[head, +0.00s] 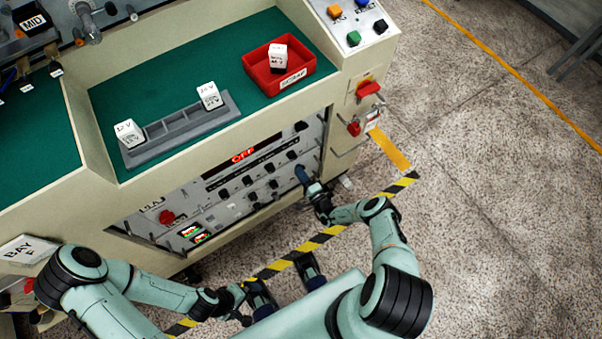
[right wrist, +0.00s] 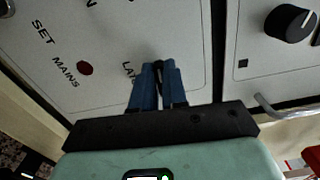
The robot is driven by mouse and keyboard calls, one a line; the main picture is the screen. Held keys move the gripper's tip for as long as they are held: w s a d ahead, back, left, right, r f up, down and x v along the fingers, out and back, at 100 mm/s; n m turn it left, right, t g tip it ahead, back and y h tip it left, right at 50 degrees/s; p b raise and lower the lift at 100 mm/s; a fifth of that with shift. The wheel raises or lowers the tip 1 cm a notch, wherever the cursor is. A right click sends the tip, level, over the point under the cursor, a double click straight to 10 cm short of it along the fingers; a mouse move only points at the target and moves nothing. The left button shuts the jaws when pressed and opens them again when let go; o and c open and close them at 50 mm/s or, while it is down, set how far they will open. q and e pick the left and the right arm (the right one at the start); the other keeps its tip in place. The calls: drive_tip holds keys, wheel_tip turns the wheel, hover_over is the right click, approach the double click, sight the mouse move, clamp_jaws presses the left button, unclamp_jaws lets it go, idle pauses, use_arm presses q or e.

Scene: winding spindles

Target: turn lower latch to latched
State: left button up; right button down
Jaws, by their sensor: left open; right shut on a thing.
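My right gripper (head: 303,176) is at the right end of the grey front panel (head: 225,185) of the cream cabinet. In the right wrist view its blue fingers (right wrist: 159,84) are close together on a small dark part at the panel face. The fingers hide most of that part, so how the latch is turned cannot be told. A label beginning "LA" (right wrist: 128,70) is partly covered beside the fingers. My left gripper (head: 240,300) is low in the head view, away from the panel, open with nothing seen in it.
A red scrap bin (head: 270,85) holding a white block and a grey rack (head: 180,132) with white blocks stand on the green top. A red handle (head: 367,90) and metal rail (head: 350,145) project right of the panel. Floor to the right is clear.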

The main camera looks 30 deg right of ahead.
drive_tip(key=shift+n, duration=0.5)
drive_tip(key=c, duration=1.2)
unclamp_jaws()
drive_tip(key=shift+o, duration=0.2)
drive_tip(key=shift+s, duration=0.1)
drive_tip(key=s+d+p, duration=0.1)
drive_tip(key=s+p, duration=0.1)
drive_tip(key=s, duration=1.1)
